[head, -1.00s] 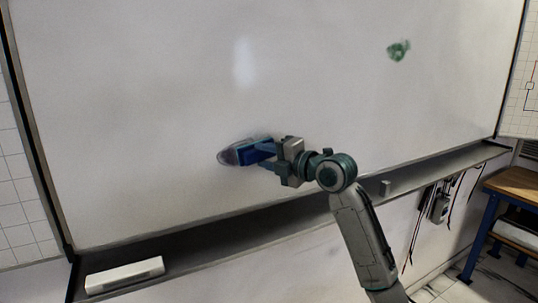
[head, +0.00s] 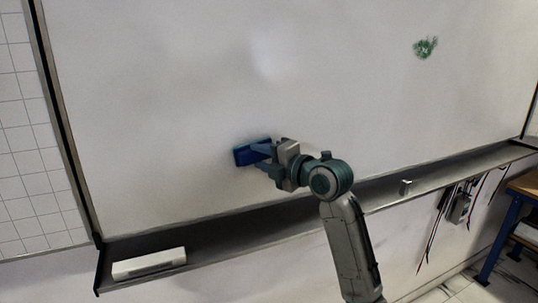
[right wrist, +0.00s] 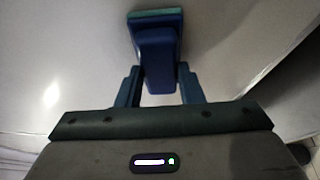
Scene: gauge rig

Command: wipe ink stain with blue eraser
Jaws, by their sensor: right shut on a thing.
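The blue eraser (head: 243,156) is at the whiteboard (head: 170,90), low and left of the picture's middle. My right gripper (head: 262,154) is shut on it from the right. In the right wrist view the blue eraser (right wrist: 157,58) with its teal pad edge sits between the two fingers of the right gripper (right wrist: 160,88), the pad side facing the board. No dark ink smear shows beside the eraser; the board directly behind it is hidden. A green ink mark (head: 426,47) is on the board at upper right. My left gripper is not in view.
A ledge (head: 225,232) runs below the board. A white block (head: 149,263) lies at its left end and a small grey piece (head: 405,187) stands farther right. Cables hang below the ledge at right, near a workbench (head: 523,190). The board between eraser and green mark is clear.

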